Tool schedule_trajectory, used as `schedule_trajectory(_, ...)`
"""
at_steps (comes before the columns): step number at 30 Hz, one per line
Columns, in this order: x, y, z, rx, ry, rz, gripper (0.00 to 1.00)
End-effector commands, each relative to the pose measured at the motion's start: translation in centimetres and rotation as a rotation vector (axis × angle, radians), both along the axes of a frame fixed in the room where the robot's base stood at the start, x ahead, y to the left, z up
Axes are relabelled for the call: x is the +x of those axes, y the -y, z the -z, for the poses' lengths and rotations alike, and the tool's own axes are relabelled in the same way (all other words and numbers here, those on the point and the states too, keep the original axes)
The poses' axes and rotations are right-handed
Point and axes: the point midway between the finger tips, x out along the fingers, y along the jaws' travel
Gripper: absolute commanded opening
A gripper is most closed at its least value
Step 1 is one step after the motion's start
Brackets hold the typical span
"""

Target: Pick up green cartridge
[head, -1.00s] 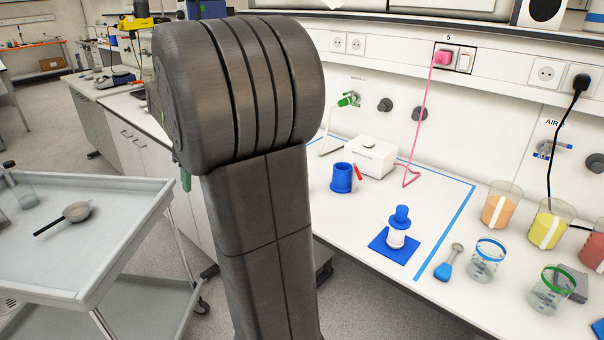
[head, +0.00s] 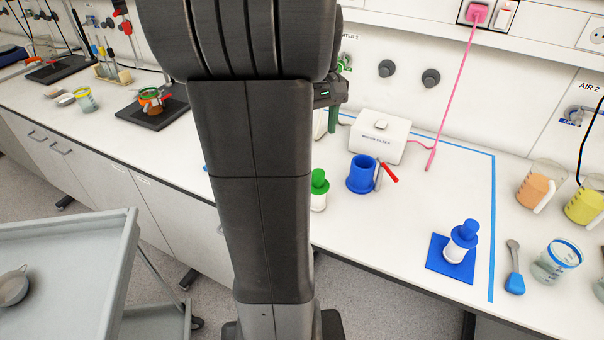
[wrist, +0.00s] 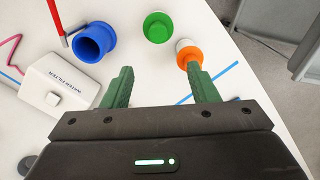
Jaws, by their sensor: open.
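The green cartridge (head: 319,190), white-bodied with a green cap, stands upright on the white bench, partly hidden behind my arm. In the wrist view the green cartridge (wrist: 157,27) shows from above, ahead of the gap between the fingers. My gripper (wrist: 160,70) is open and empty, its green fingers spread, with the cartridge beyond the tips. In the head view my gripper (head: 333,112) is above the bench, partly hidden by the arm. An orange-capped cartridge (wrist: 189,52) stands close by, just past the right fingertip.
A blue cup (head: 362,176) with a red-handled tool stands right of the green cartridge. A blue-capped cartridge (head: 461,243) stands on a blue mat. Beakers are farther right. A grey cart (head: 60,270) is at left.

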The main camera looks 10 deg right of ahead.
Motion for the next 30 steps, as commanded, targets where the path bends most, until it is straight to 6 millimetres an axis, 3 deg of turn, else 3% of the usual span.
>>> schedule_trajectory(5, -0.4, 0.5, 1.5, -0.001, -0.009, 0.011, 0.54)
schedule_trajectory(15, -0.4, 0.4, 7.6, 0.000, -0.008, 0.010, 0.54)
schedule_trajectory(23, -0.6, 0.5, 9.5, 0.000, -0.008, 0.010, 0.54)
schedule_trajectory(30, -1.1, 0.6, 13.0, 0.000, -0.008, 0.010, 0.54)
